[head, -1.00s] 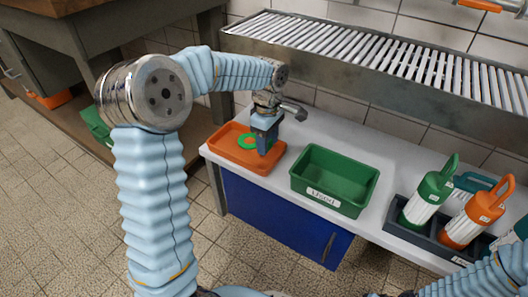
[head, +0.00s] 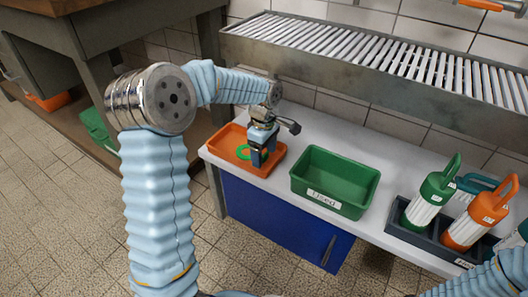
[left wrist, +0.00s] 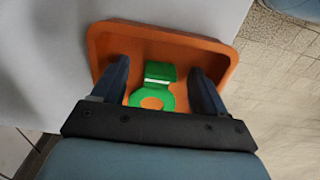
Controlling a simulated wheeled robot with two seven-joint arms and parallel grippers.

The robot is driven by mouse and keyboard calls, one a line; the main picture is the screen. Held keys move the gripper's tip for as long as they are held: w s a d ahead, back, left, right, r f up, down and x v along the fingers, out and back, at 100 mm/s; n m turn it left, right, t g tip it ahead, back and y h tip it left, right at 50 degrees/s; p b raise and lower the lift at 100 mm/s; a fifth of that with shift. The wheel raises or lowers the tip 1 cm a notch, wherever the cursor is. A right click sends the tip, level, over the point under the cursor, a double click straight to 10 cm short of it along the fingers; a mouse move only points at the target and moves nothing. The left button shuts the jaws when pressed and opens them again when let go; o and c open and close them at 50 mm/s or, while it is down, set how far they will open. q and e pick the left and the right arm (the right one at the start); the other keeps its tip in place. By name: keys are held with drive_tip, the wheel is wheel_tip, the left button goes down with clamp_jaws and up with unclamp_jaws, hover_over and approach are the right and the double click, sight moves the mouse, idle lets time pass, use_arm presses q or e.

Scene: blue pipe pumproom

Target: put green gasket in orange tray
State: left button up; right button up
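The green gasket (head: 243,152) lies flat inside the orange tray (head: 225,139), on the left part of the white counter. In the left wrist view the gasket (left wrist: 160,72) shows as a ring with a block-like tab, on the floor of the tray (left wrist: 226,52). My left gripper (head: 263,157) is over the tray, pointing down. Its two fingers (left wrist: 159,69) are spread apart on either side of the gasket, with a gap to it on both sides. My right gripper is out of view; only part of my right arm shows at the lower right.
A green bin (head: 336,181) labelled "Used" stands right of the tray. A dark rack (head: 432,240) with green and orange handled canisters stands further right. A slatted metal shelf (head: 390,55) overhangs the counter's back. Some counter (head: 292,140) is bare behind the tray and bin.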

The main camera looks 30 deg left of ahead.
use_arm(q)
drive_tip(key=shift+r, duration=0.35)
wheel_tip(320, 180, up, 12)
drive_tip(key=p, duration=0.3)
drive_tip(key=shift+f, duration=0.15)
